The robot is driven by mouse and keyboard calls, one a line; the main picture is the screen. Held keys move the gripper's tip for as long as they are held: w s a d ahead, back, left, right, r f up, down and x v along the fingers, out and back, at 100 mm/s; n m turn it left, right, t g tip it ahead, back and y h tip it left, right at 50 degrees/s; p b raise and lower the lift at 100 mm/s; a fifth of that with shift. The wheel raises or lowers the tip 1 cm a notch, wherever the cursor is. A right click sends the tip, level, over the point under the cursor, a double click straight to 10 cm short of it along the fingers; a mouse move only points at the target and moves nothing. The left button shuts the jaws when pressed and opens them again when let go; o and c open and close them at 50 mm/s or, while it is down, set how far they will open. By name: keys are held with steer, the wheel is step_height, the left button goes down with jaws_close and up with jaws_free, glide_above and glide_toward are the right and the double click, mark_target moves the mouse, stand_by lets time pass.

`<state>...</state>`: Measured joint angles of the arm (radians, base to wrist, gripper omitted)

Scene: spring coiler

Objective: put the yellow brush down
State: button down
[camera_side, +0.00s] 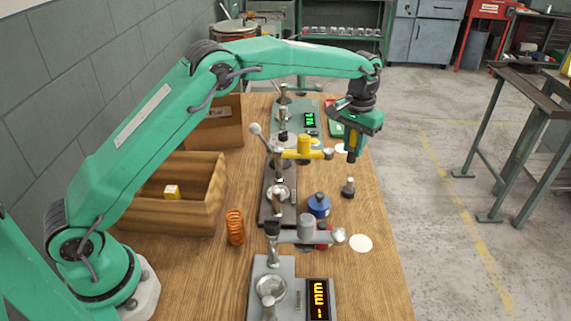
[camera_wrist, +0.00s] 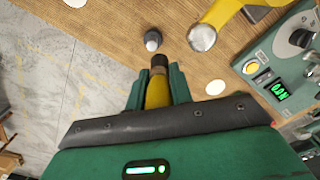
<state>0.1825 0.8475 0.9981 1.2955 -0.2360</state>
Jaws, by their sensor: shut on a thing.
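My gripper (camera_side: 353,138) is over the right side of the wooden table (camera_side: 375,270) in the side view. It is shut on the yellow brush (camera_wrist: 156,93), which shows between the green fingers (camera_wrist: 158,85) in the wrist view. The brush hangs roughly upright in the side view, with its dark tip (camera_wrist: 159,62) pointing down. The tip appears to be above the tabletop. Part of the handle is hidden by the fingers.
A small dark grey-tipped object (camera_side: 348,188) stands close to the brush. A yellow lever arm (camera_side: 303,147) with a metal ball is just left of my gripper. A blue container (camera_side: 319,205), white disc (camera_side: 360,243), orange spring (camera_side: 235,227) and wooden bin (camera_side: 160,213) occupy the table.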

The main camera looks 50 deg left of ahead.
steer(key=w+a, duration=0.5)
steer(key=a, duration=0.8)
steer(key=shift+m, duration=0.3)
steer(key=shift+f, duration=2.65)
steer(key=shift+f, duration=0.1)
steer(key=shift+f, duration=2.35)
steer(key=shift+f, duration=0.15)
steer(key=c, duration=1.2)
jaws_free()
steer(key=shift+c, duration=0.2)
